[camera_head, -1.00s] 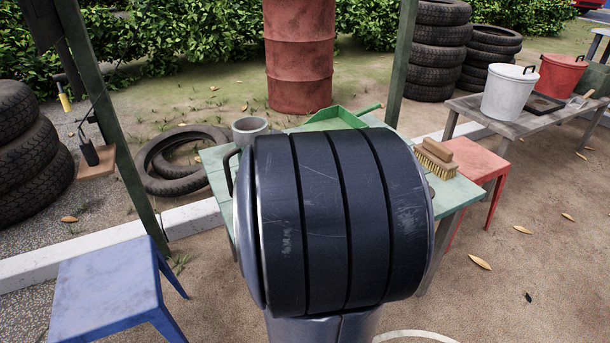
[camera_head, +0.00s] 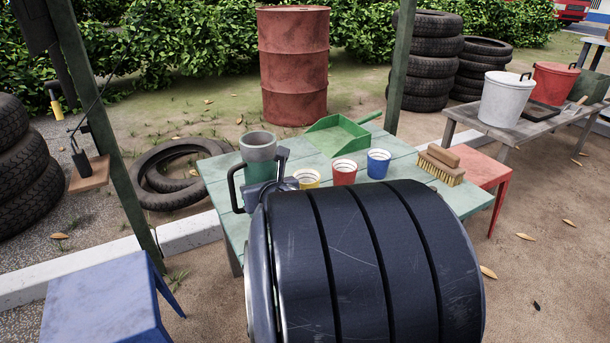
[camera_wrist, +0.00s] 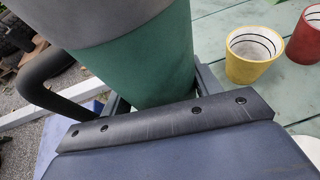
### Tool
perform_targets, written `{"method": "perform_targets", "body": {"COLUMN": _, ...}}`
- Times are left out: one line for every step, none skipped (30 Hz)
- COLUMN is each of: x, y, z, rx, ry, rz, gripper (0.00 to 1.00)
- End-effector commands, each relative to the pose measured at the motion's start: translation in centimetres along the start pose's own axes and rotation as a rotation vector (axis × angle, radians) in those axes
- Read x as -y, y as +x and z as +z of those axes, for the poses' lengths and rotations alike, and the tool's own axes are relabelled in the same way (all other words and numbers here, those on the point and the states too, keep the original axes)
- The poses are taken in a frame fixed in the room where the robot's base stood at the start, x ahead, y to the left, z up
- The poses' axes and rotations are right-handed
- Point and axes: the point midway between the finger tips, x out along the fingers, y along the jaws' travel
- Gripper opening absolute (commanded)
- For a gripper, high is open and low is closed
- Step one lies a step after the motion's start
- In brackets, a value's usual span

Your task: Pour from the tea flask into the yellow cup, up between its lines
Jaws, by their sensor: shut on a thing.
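The tea flask (camera_head: 258,150) has a grey top, a green body and a dark handle on its left; it looks roughly upright. My gripper (camera_head: 266,178) is shut around its green body, which fills the upper middle of the wrist view (camera_wrist: 150,65). The flask's base is hidden, so I cannot tell whether it touches the table. The yellow cup (camera_head: 307,180) stands upright on the table just right of my gripper, partly hidden by my arm. In the wrist view the yellow cup (camera_wrist: 253,55) shows a pale inside with dark lines and no visible tea.
A red cup (camera_head: 344,172) and a blue cup (camera_head: 378,163) stand right of the yellow one on the green table (camera_head: 458,199). A green dustpan (camera_head: 335,136) lies behind them, a brush (camera_head: 441,165) at right. A blue stool (camera_head: 105,305) is front left.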

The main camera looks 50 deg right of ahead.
Motion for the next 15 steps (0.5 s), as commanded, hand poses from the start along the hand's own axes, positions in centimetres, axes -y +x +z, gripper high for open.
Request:
{"method": "perform_targets", "body": {"x": 0.01, "y": -0.18, "z": 0.59, "rx": -0.001, "ry": 0.008, "rz": 0.004, "gripper": 0.07}}
{"method": "perform_targets", "body": {"x": 0.01, "y": -0.21, "z": 0.66, "rx": -0.004, "ry": 0.014, "rz": 0.006, "gripper": 0.07}}
{"method": "perform_targets", "body": {"x": 0.01, "y": -0.24, "z": 0.74, "rx": -0.01, "ry": 0.025, "rz": 0.01, "gripper": 0.07}}
{"method": "perform_targets", "body": {"x": 0.0, "y": -0.27, "z": 0.81, "rx": -0.014, "ry": 0.034, "rz": 0.014, "gripper": 0.07}}
{"method": "perform_targets", "body": {"x": -0.02, "y": -0.31, "z": 0.89, "rx": -0.018, "ry": 0.044, "rz": 0.019, "gripper": 0.07}}
{"method": "perform_targets", "body": {"x": -0.02, "y": -0.39, "z": 1.02, "rx": -0.025, "ry": 0.059, "rz": 0.023, "gripper": 0.07}}
{"method": "perform_targets", "body": {"x": -0.01, "y": -0.44, "z": 1.09, "rx": -0.03, "ry": 0.071, "rz": 0.027, "gripper": 0.07}}
{"method": "perform_targets", "body": {"x": -0.02, "y": -0.47, "z": 1.17, "rx": -0.036, "ry": 0.084, "rz": 0.033, "gripper": 0.07}}
{"method": "perform_targets", "body": {"x": -0.01, "y": -0.5, "z": 1.26, "rx": -0.045, "ry": 0.101, "rz": 0.04, "gripper": 0.07}}
{"method": "perform_targets", "body": {"x": -0.02, "y": -0.52, "z": 1.31, "rx": -0.05, "ry": 0.113, "rz": 0.045, "gripper": 0.07}}
{"method": "perform_targets", "body": {"x": -0.05, "y": -0.53, "z": 1.34, "rx": -0.056, "ry": 0.126, "rz": 0.051, "gripper": 0.07}}
{"method": "perform_targets", "body": {"x": -0.07, "y": -0.58, "z": 1.39, "rx": -0.063, "ry": 0.144, "rz": 0.058, "gripper": 0.07}}
{"method": "perform_targets", "body": {"x": -0.08, "y": -0.59, "z": 1.4, "rx": -0.069, "ry": 0.157, "rz": 0.063, "gripper": 0.07}}
{"method": "perform_targets", "body": {"x": -0.07, "y": -0.54, "z": 1.35, "rx": -0.075, "ry": 0.17, "rz": 0.069, "gripper": 0.07}}
{"method": "perform_targets", "body": {"x": -0.04, "y": -0.53, "z": 1.33, "rx": -0.083, "ry": 0.186, "rz": 0.075, "gripper": 0.07}}
